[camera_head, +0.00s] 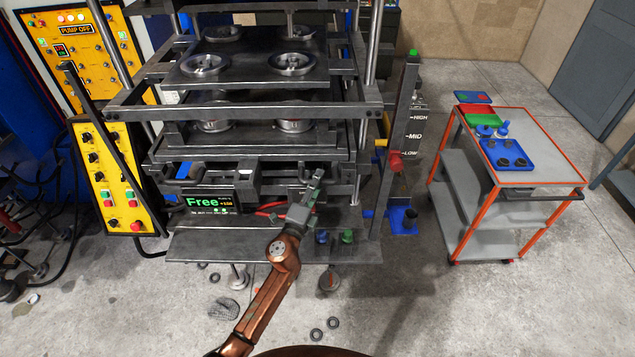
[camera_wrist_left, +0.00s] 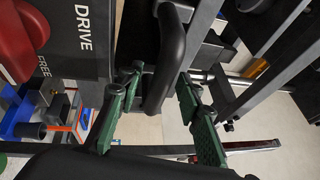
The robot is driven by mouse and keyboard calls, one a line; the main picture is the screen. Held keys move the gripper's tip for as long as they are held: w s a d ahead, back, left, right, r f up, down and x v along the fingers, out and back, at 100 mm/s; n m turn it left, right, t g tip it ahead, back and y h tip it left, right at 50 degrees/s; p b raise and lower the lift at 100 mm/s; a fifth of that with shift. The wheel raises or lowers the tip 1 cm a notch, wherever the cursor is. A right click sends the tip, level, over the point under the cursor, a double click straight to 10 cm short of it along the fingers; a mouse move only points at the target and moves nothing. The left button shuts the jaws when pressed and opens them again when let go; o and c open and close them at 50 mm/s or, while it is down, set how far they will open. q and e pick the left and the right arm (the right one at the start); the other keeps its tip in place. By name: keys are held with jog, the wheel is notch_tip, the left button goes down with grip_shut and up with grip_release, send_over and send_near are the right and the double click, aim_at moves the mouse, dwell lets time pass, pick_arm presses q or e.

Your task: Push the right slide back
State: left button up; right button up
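The press (camera_head: 265,150) stands in the middle of the head view, with its stacked plates and round moulds. Its lower right slide part (camera_head: 338,170) is near my left gripper (camera_head: 314,189), which reaches up from the bottom of the picture to the press front. In the left wrist view the green-padded fingers (camera_wrist_left: 160,110) are apart. A black curved handle (camera_wrist_left: 170,60) shows between them. I cannot tell whether the pads touch it. In the head view the gripper covers part of the handle area. My right gripper is not in view.
A dark panel marked DRIVE and FREE (camera_wrist_left: 75,35) is close to the left fingers, beside a red knob (camera_wrist_left: 22,40). A lever post (camera_head: 400,130) stands right of the press. An orange-framed cart (camera_head: 540,172) is farther right. A yellow control panel (camera_head: 110,180) stands left.

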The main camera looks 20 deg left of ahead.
pick_arm(q)
jog(key=shift+c, duration=0.2)
grip_shut()
dwell(0.5)
